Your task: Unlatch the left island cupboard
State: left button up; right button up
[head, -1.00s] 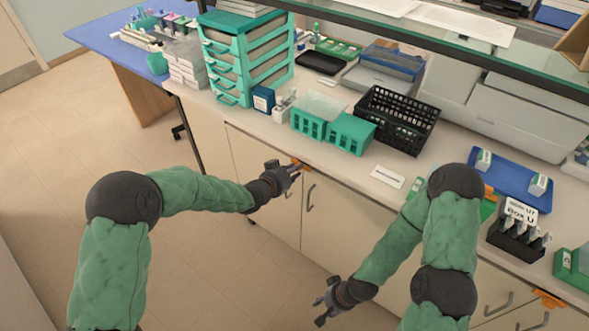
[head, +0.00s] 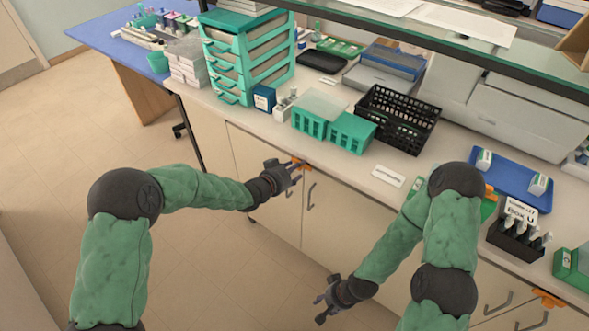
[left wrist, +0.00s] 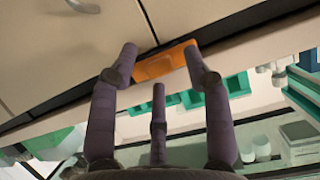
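The left island cupboard has two pale doors, a left one (head: 262,160) and a right one (head: 335,220), under the counter. An orange latch (head: 302,163) sits at their top, just below the counter edge. It also shows in the left wrist view (left wrist: 165,64). My left gripper (head: 297,172) is at the latch, its fingers spread. In the left wrist view my left gripper (left wrist: 161,66) has one fingertip near each end of the latch; I cannot tell whether they touch it. My right gripper (head: 325,300) is open and empty, low in front of the cupboards.
The counter above holds a teal drawer unit (head: 245,55), teal racks (head: 350,132), a black basket (head: 397,120) and a blue tray (head: 515,178). Another orange latch (head: 547,299) is at the lower right. A door handle (head: 310,196) is just right of my left gripper. The floor at left is clear.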

pick_arm(q)
jog(key=v, duration=1.2)
jog(key=shift+a+f, duration=0.1)
jog(key=shift+f, duration=0.05)
jog(key=s+a+f+n+g+y+p, duration=0.1)
jog(key=s+f+n+g+y, duration=0.15)
jog(key=s+f, duration=0.45)
jog(key=s+a+f+n+g+y+p, duration=0.1)
jog(key=s+a+f+n+g, duration=0.15)
jog(key=f, duration=0.85)
jog(key=s+f+n+g, duration=0.4)
jog(key=s+f, duration=0.6)
jog(key=s, duration=0.5)
jog(key=shift+s+d+g+p, duration=0.15)
jog(key=shift+s+g+p, duration=0.15)
jog(key=shift+g, duration=0.4)
pick_arm(e)
notch_tip(320, 180, up, 3)
jog(key=shift+f, duration=0.2)
pick_arm(q)
jog(key=shift+w, duration=0.1)
